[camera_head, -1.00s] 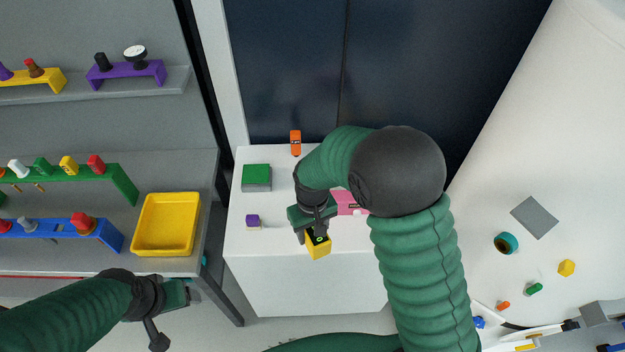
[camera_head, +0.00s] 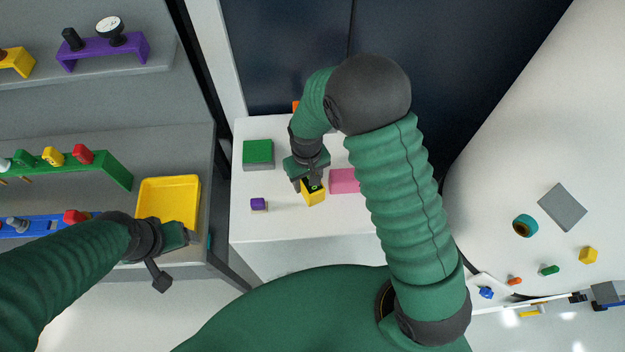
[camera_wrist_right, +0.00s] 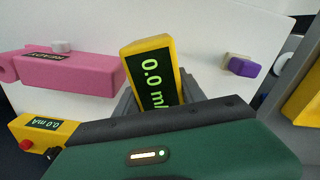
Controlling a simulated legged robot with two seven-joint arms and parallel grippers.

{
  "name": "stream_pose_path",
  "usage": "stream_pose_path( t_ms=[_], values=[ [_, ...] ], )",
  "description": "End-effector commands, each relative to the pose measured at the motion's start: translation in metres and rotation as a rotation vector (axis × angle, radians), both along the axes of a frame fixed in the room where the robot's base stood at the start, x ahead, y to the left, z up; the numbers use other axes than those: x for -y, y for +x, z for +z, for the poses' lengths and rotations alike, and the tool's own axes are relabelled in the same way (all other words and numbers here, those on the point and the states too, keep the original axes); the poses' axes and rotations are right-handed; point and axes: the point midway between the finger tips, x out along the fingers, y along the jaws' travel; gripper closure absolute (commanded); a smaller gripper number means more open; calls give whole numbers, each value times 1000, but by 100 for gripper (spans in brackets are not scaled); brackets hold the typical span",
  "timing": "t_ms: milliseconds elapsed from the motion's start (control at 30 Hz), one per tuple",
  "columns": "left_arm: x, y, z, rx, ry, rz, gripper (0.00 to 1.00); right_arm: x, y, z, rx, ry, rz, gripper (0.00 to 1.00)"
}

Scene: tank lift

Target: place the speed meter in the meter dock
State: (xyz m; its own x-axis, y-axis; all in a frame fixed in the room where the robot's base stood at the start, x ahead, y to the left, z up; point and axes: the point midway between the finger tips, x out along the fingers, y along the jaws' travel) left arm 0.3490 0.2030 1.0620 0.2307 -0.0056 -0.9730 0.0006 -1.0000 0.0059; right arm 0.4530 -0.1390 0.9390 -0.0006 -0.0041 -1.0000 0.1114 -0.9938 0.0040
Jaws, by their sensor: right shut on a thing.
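The speed meter, a yellow block (camera_head: 314,197) with a black display, is held in my right gripper (camera_head: 309,184) at the white table. In the right wrist view its display (camera_wrist_right: 152,72) shows green "0.0 m/", with the last part hidden by the gripper. I cannot tell whether the meter touches the table. The meter dock is not clearly identifiable. A pink block (camera_head: 344,180) marked "READY" in the wrist view (camera_wrist_right: 70,70) stands beside the meter, apart from it. My left gripper (camera_head: 162,272) hangs by the shelf, its jaws unclear.
A green-topped grey block (camera_head: 258,153) and a small purple block (camera_head: 258,204) stand on the white table (camera_head: 275,223). A yellow tray (camera_head: 168,203) lies on the grey shelf at left. A yellow box (camera_wrist_right: 45,127) reading "0.0 mA" shows in the wrist view.

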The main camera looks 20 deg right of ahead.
Motion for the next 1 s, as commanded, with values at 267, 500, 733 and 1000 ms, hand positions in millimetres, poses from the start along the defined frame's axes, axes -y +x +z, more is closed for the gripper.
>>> stream_pose_path(
  t_ms=[267, 500, 733, 1000],
  values=[
    [0, 0, 6, 0, 0, -1, 27, -1, 0, -46, -2, -1, -1, 100],
    [0, 0, 6, 0, 0, -1, 27, -1, 1, -50, 2, -2, 0, 100],
    [0, 0, 4, 0, 0, 0, 27, -1, 1, -53, 1, -1, -1, 41],
    [0, 0, 4, 0, 0, -1, 27, 0, 1, -53, 1, -1, -1, 31]
  ],
)
